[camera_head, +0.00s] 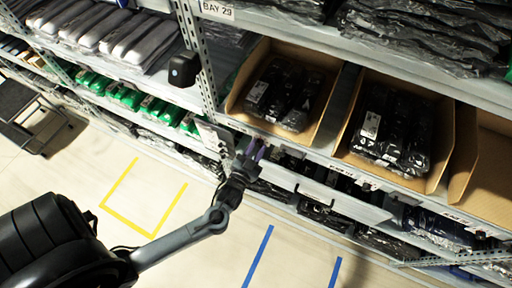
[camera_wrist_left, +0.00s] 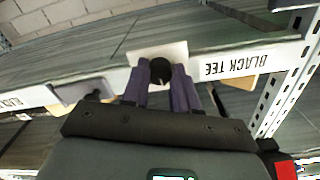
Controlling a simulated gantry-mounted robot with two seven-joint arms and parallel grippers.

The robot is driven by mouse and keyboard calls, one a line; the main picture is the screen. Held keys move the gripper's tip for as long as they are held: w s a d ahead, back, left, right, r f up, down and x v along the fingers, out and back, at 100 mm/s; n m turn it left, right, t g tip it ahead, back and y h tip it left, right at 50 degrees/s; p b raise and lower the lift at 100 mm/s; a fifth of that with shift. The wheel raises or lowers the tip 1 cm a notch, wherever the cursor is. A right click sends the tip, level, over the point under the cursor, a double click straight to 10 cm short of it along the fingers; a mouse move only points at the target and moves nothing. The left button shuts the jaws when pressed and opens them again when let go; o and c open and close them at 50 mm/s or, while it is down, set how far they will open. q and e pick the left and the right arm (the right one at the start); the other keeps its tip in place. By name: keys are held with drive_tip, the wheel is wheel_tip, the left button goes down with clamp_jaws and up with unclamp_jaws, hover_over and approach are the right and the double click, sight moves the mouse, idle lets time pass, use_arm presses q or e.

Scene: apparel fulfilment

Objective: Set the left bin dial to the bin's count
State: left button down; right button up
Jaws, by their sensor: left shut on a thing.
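The left bin dial is a round black knob (camera_wrist_left: 160,71) on a white plate (camera_wrist_left: 178,50) on the shelf edge, as the left wrist view shows. My left gripper (camera_head: 256,151) reaches the shelf front below the left bin in the head view. Its purple fingers (camera_wrist_left: 162,88) are shut on the knob from either side. The knob's pointer and any scale marks cannot be made out. The left bin (camera_head: 249,70) is an open cardboard box holding a few black bagged garments (camera_head: 283,95). The gripper hides the dial in the head view. My right gripper is not in view.
A label reading BLACK TEE (camera_wrist_left: 237,62) is beside the dial, upside down in the wrist view. A second cardboard bin (camera_head: 441,150) with black bagged garments stands to the right. A perforated upright post (camera_head: 201,60) is left of the bins. The floor in front is clear, with yellow and blue tape.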

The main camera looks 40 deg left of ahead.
use_arm(q)
drive_tip(key=n, duration=0.3)
drive_tip(key=shift+p, duration=0.4)
drive_tip(key=shift+n+p, duration=0.4)
drive_tip(key=shift+n, duration=1.5)
drive_tip(key=c, duration=0.9)
unclamp_jaws()
drive_tip(key=shift+o, duration=0.2)
drive_tip(key=v, duration=1.1)
